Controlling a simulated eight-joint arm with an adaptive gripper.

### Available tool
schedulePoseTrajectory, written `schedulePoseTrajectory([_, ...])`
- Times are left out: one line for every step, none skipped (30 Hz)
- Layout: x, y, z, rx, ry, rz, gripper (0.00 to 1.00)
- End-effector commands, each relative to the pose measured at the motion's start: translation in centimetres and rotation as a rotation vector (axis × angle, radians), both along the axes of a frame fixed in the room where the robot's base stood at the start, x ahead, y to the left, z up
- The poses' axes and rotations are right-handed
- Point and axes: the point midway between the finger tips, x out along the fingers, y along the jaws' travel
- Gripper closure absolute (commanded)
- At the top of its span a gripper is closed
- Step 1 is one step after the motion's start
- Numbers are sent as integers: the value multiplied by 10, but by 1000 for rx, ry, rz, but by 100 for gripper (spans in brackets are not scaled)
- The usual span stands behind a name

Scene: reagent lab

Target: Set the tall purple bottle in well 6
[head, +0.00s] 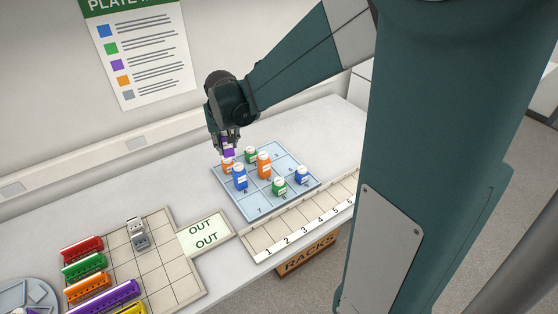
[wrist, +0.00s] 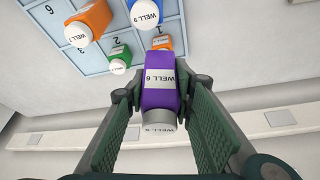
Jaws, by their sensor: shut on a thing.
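In the head view my gripper (head: 228,143) holds the purple bottle (head: 229,151) above the far left corner of the light blue numbered tray (head: 258,208), near the orange bottle in well 1. My fingers hide part of the bottle there. Well 6 (head: 287,164), on the tray's right side between wells 3 and 9, looks empty.
An orange bottle (head: 264,166) stands left of well 6, and a blue bottle (head: 302,176) stands in well 9. Green bottles (head: 250,154) and another blue bottle (head: 240,178) occupy other wells. Wells 3 and 7 look bare. A numbered rack strip (head: 292,238) lies in front.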

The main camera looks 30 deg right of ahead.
Motion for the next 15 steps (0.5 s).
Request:
schedulePoseTrajectory([9,-1,-1,-1,0,-1,87])
schedulePoseTrajectory([14,-1,-1,0,0,-2,87])
schedulePoseTrajectory([20,-2,-2,0,1,-4,87])
schedulePoseTrajectory([25,-2,-2,0,1,-5,87])
schedulePoseTrajectory([30,-3,-3,0,1,-7,87])
schedulePoseTrajectory([36,-4,-4,-1,1,-8,87])
schedulePoseTrajectory([40,-4,-4,0,1,-9,87])
schedulePoseTrajectory([44,-5,-5,-1,1,-10,87])
schedulePoseTrajectory([50,-5,-6,0,2,-11,87])
schedulePoseTrajectory([54,-5,-6,-1,2,-12,87])
schedulePoseTrajectory([58,-6,-7,0,2,-13,87])
schedulePoseTrajectory([62,-6,-8,-1,2,-15,87])
schedulePoseTrajectory([66,-7,-8,-1,2,-16,87])
schedulePoseTrajectory([69,-7,-9,0,2,-17,87])
schedulePoseTrajectory([74,-8,-10,-1,2,-18,87])
